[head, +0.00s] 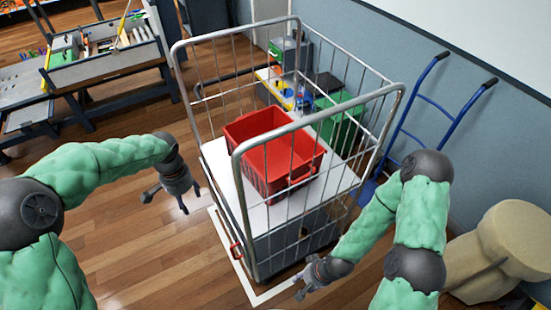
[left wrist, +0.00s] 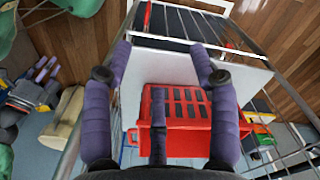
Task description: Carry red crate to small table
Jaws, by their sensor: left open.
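A red crate (head: 275,150) sits on a white shelf (head: 226,168) inside a wire roll cage (head: 240,190). The crate is empty as far as I can see, with slots in its side. In the head view my left gripper (head: 178,197) is open and empty, left of the cage and apart from the crate. In the left wrist view the crate (left wrist: 178,108) shows beyond and between my spread purple fingers (left wrist: 163,75). My right gripper (head: 308,283) is low by the cage's front right corner, apart from the crate; its jaws are unclear. I cannot make out a small table.
A blue hand truck (head: 415,135) leans at the wall right of the cage. A beige padded object (head: 500,250) stands at lower right. Green and yellow bins (head: 340,120) stand behind the cage. A workbench (head: 110,65) is at upper left. Wooden floor (head: 130,230) between is clear.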

